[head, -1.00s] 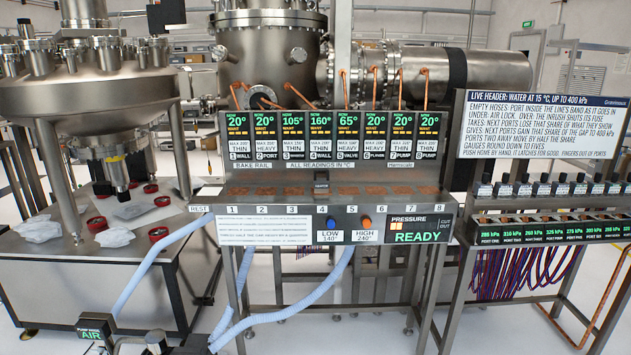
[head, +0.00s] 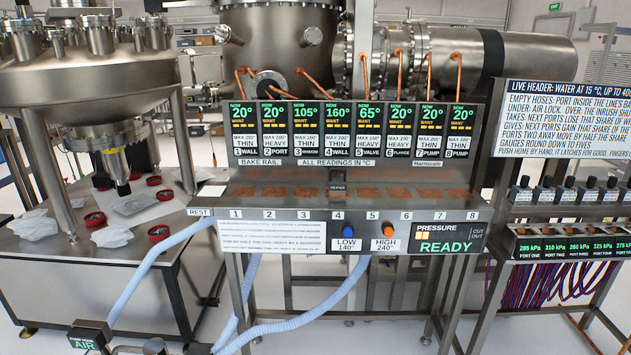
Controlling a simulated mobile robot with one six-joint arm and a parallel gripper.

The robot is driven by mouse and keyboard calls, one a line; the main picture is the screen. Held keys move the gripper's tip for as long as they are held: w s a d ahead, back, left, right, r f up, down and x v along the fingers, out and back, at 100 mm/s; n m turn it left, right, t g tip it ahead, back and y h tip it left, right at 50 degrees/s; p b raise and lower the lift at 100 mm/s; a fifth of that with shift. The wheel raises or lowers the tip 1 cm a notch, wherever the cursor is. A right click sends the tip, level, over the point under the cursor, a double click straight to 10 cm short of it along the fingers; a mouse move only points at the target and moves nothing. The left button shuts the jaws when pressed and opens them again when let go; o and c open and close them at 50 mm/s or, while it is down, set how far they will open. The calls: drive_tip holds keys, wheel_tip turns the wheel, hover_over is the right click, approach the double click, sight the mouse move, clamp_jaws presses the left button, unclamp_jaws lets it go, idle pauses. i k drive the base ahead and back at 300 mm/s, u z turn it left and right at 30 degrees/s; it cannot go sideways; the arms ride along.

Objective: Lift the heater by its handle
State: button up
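The heater (head: 337,188) is a small dark block on the bake rail (head: 270,201), at the position numbered 4. It is too small to make out its handle clearly. The display above position 4 reads 160°. My gripper is not in view, and nothing is seen touching the heater.
The temperature display panel (head: 370,134) stands right behind the rail. Below are a blue LOW button (head: 348,230), an orange HIGH button (head: 389,230) and a PRESSURE panel reading READY. Pale blue hoses (head: 150,262) run in front at left. A water header stand (head: 560,212) is at right.

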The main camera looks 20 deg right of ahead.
sight(337, 187)
drive_tip(key=u, duration=0.65)
drive_tip(key=i, duration=1.1)
drive_tip(key=u, duration=0.5)
